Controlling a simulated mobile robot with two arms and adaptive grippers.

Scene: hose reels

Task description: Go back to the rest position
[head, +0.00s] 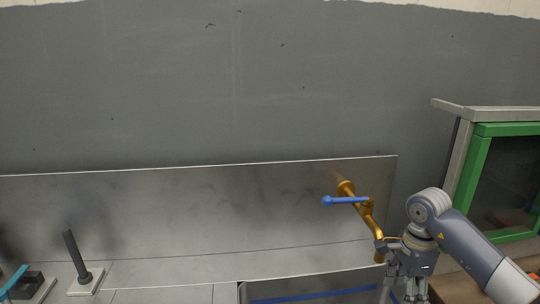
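My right gripper (402,284) is at the lower right, pointing down. It is just right of the brass tap (367,215) with the blue lever (345,200). In this view it overlaps or adjoins the tap's lower spout; I cannot tell if they touch. Its fingertips run into the bottom edge, so whether it is open or shut is unclear. My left gripper is not in view.
A steel backsplash (200,205) runs along the grey wall, above a sink with a blue stripe (315,296). A dark post (75,255) stands at left. A green-framed cabinet (475,165) stands at right, close to my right arm.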

